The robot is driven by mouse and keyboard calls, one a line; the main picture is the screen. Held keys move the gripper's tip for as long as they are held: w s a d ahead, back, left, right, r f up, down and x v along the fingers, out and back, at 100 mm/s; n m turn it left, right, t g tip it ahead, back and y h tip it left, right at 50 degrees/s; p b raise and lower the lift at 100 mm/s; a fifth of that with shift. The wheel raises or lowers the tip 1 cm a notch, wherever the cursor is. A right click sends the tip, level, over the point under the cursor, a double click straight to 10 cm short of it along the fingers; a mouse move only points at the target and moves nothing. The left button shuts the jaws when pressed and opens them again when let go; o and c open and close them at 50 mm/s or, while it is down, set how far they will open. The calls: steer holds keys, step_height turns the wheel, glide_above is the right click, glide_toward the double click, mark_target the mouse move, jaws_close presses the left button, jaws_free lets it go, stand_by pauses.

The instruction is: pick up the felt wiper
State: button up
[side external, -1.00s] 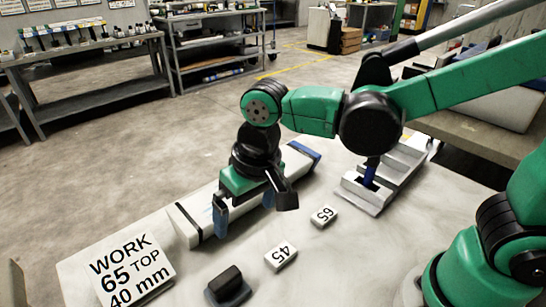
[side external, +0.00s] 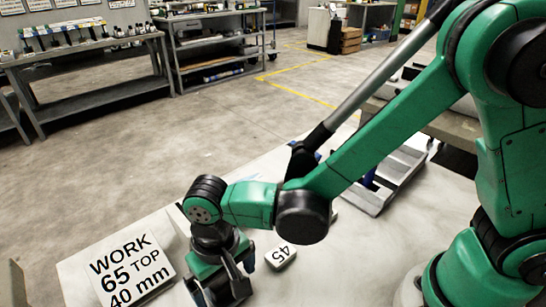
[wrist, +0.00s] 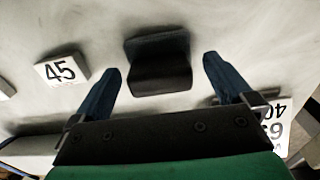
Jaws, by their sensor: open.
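The felt wiper (wrist: 158,65) is a dark block with a raised grip, lying on the pale tabletop in the wrist view. My gripper (wrist: 161,70) is open, with its two blue fingers pointing toward the wiper. One fingertip is on each side of it, with gaps between, and nothing is held. In the side external view my gripper (side external: 222,284) is low over the near part of the table and hides the wiper there.
A block marked 45 (side external: 281,257) lies right of my gripper; it also shows in the wrist view (wrist: 61,70). A grey stepped rack (side external: 385,185) is behind my arm, which largely hides the white channel.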

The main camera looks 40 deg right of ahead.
mark_target(225, 278)
steer(key=c, duration=1.3)
step_height(225, 278, up, 20)
